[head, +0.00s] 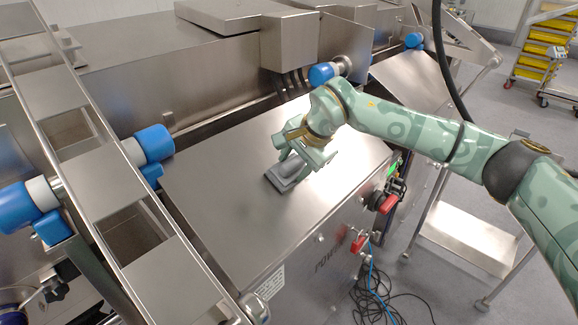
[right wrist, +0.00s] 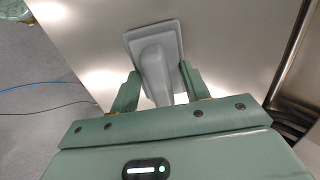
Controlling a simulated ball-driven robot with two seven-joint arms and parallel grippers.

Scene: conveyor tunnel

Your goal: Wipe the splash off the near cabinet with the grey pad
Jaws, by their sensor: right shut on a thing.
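The near cabinet (head: 225,205) is a brushed steel box with a broad, sloping top and a front marked POWER. The grey pad (head: 282,184) is at the right part of its top, flat base down. It also shows in the right wrist view (right wrist: 171,38). My right gripper (head: 293,160) is shut on the pad's handle, with one finger on each side (right wrist: 157,82). I cannot tell whether the pad touches the steel or hovers just above it. No splash stands out on the visible top; glare and the gripper hide parts. My left gripper is out of view.
A ladder-like steel frame (head: 135,235) with blue-capped rollers (head: 153,143) runs along the left. A steel box (head: 262,32) overhangs behind the cabinet top. Red switches (head: 388,204) project from the cabinet's front, with cables (head: 378,300) on the floor. A steel step (head: 465,236) stands right.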

